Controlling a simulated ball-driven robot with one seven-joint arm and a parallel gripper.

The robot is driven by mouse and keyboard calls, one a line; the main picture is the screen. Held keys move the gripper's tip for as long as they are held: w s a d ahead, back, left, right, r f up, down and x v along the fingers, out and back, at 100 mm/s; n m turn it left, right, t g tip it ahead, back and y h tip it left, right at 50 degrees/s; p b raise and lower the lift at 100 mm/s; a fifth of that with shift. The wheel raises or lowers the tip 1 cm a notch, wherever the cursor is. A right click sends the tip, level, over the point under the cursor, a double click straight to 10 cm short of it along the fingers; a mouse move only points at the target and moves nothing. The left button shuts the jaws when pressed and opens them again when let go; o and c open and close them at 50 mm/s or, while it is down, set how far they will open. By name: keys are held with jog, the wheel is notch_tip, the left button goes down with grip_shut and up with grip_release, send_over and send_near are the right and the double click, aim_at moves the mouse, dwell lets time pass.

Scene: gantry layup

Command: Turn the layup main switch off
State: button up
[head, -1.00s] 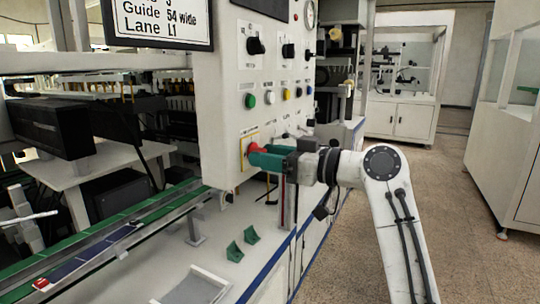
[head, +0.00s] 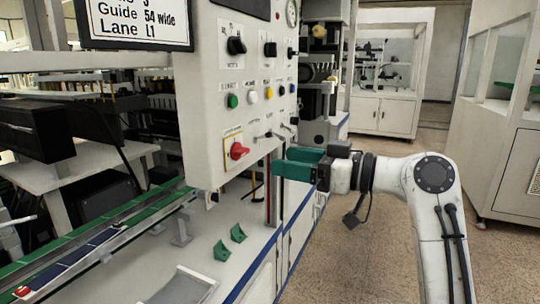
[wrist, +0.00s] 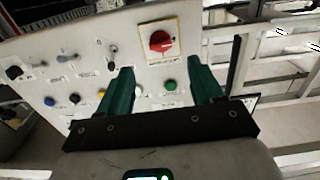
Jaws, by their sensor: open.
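The main switch is a red rotary handle (head: 238,151) on a yellow-edged plate, low on the white control panel. It also shows in the wrist view (wrist: 160,41), beyond and between the fingertips, with its handle tilted rather than square to the plate. My gripper (head: 284,163) has green fingers and is to the right of the switch in the head view, apart from it. In the wrist view my gripper (wrist: 160,80) is open, with nothing between its fingers.
The panel (head: 210,110) also carries black knobs (head: 236,45), a green button (head: 232,101), coloured buttons and small toggles. Below are a bench with two green wedges (head: 238,233) and a rail (head: 90,240) on the left. Open floor (head: 400,250) lies to the right.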

jog(key=shift+v, duration=1.25)
jog(key=shift+f, duration=0.1)
